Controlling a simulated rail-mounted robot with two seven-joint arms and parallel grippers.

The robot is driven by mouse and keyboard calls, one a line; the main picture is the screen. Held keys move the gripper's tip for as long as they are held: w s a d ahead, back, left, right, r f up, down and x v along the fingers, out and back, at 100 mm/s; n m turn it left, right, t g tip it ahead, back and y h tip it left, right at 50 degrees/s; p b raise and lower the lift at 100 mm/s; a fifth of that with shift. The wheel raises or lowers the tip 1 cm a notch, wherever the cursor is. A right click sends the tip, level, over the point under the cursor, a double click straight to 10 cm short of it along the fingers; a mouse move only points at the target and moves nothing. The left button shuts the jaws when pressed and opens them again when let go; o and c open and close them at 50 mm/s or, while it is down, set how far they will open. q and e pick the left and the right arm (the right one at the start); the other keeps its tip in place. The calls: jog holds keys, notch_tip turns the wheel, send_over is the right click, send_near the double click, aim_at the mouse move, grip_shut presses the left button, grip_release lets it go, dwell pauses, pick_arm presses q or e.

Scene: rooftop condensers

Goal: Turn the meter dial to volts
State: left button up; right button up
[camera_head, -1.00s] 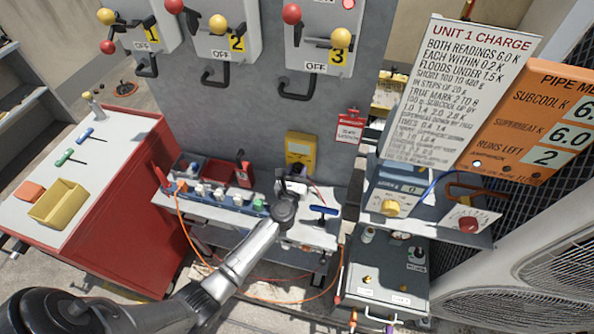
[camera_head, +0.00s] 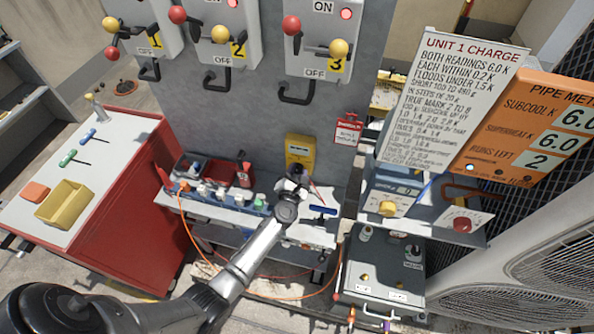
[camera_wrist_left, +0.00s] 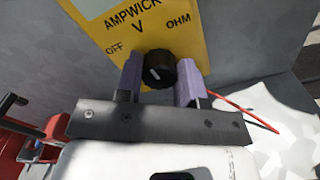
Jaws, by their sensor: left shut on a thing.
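The yellow meter (camera_head: 300,148) stands upright at the back of the small bench, against the grey panel. In the left wrist view its face (camera_wrist_left: 185,28) reads OFF at left, V at top and OHM at right, below a partly cut-off display. The black dial (camera_wrist_left: 159,72) has a short white mark that leans up and left, between OFF and V. My left gripper (camera_head: 297,174) is at the meter's lower front. In the wrist view its two purple fingers (camera_wrist_left: 160,80) are on either side of the dial, shut on it. My right gripper is not in view.
A blue-handled tool (camera_head: 322,210) lies on the bench right of my gripper. A red lead (camera_wrist_left: 245,112) runs right from the meter. A row of bottles (camera_head: 222,196) and red bins (camera_head: 215,171) stand left. Lever switches (camera_head: 317,40) hang above.

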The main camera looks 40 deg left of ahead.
pick_arm(q)
jog(key=shift+m, duration=0.3)
dwell(0.4)
jog(key=o, duration=0.9)
jog(key=shift+p+v, duration=0.3)
jog(key=shift+v, duration=6.65)
jog(key=shift+w, duration=0.1)
